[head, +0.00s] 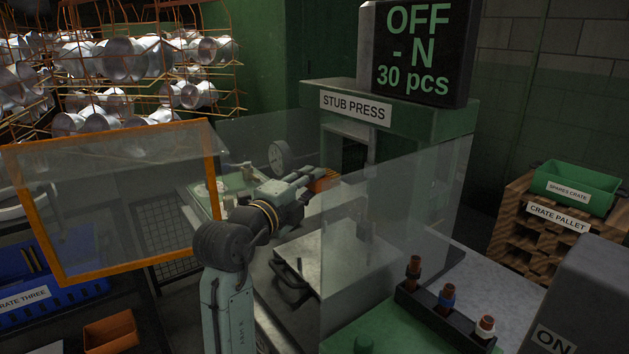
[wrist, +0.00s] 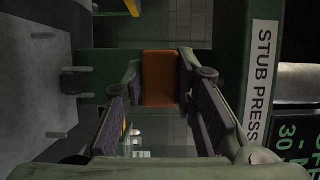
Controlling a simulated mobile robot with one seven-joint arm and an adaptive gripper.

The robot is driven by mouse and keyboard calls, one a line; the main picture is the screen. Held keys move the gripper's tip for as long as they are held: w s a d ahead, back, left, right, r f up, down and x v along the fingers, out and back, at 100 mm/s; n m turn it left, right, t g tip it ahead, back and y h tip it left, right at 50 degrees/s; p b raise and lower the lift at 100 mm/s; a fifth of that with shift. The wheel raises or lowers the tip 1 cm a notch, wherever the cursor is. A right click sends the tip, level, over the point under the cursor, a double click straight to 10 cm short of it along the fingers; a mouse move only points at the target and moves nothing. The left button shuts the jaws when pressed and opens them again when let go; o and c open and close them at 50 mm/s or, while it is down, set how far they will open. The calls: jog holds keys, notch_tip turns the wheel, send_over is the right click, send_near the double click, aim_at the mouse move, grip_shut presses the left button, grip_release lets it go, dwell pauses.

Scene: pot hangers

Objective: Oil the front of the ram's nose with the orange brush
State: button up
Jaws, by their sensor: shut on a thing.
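My gripper (head: 308,187) is shut on the orange brush (head: 323,180), seen through the clear guard. In the wrist view, the brush's orange block (wrist: 160,78) sits between my two fingertips (wrist: 160,85). The stub press (head: 405,125) stands just right of and behind the brush. A grey upright part (head: 372,165), which seems to be the ram, hangs in the press opening, to the right of the brush, apart from it in the picture. A dark stub (wrist: 75,82) shows left of the brush in the wrist view; I cannot tell whether it is the ram's nose.
Clear guard panels (head: 400,235) stand around the press. An orange-framed clear door (head: 110,195) is at left. A rack (head: 445,318) of brown, blue and white-collared items is at front right. A round gauge (head: 280,157) is behind my arm. A control box (head: 590,300) is at right.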

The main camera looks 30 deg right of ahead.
aim_at(338, 175)
jog(key=shift+w+d+r+p, duration=0.15)
jog(key=shift+d+p, duration=0.4)
jog(key=shift+d, duration=1)
jog(key=shift+w+d+p, duration=0.2)
jog(key=shift+d+p, duration=0.1)
jog(key=shift+d, duration=1)
jog(key=shift+w+d, duration=0.15)
jog(key=shift+d, duration=0.7)
jog(key=s, duration=0.1)
jog(key=s+b, duration=0.1)
jog(key=s, duration=0.2)
jog(key=shift+d+b, duration=0.25)
jog(key=shift+b, duration=0.1)
jog(key=shift+w+a+b, duration=0.2)
jog(key=shift+w+b, duration=0.15)
jog(key=shift+w, duration=1.65)
